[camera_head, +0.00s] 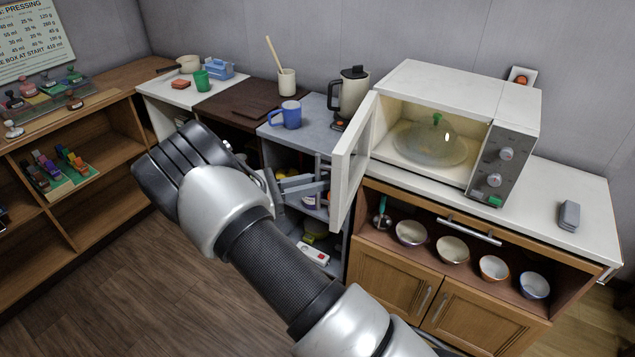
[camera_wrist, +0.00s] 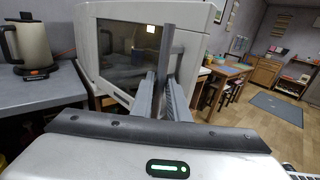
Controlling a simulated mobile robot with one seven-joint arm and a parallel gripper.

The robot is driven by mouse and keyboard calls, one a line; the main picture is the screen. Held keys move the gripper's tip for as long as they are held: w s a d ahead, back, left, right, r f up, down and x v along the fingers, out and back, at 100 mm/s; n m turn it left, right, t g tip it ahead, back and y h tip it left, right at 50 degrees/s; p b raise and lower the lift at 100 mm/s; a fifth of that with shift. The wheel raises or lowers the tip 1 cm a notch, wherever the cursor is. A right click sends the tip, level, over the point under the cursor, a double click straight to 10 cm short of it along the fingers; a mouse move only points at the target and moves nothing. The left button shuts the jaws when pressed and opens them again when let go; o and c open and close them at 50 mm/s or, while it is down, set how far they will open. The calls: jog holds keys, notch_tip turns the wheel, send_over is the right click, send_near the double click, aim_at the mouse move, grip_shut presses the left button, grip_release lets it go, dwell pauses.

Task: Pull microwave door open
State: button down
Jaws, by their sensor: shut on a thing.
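The white microwave (camera_head: 455,95) stands on the right counter. Its door (camera_head: 345,165) is swung open on its left side, and the lit inside shows a glass dome with a green knob (camera_head: 430,143). My gripper (camera_head: 322,183) is at the outer face of the door. In the wrist view my gripper (camera_wrist: 165,88) is shut on a dark upright bar, the door handle (camera_wrist: 165,45), in front of the door's dark window (camera_wrist: 125,42). The handle is mostly hidden in the head view.
A kettle (camera_head: 352,92) stands behind the door, and a blue mug (camera_head: 290,114) is on the grey counter to the left. Several bowls (camera_head: 453,249) sit on the shelf below the microwave. A grey box (camera_head: 569,215) lies on the right counter. The floor (camera_head: 150,285) at left is clear.

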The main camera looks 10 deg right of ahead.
jog(key=shift+w+d+r, duration=0.1)
jog(key=c, duration=2)
grip_release()
jog(key=s+a+b, duration=0.1)
jog(key=s+a, duration=0.1)
jog(key=a, duration=1.5)
jog(key=shift+a, duration=0.2)
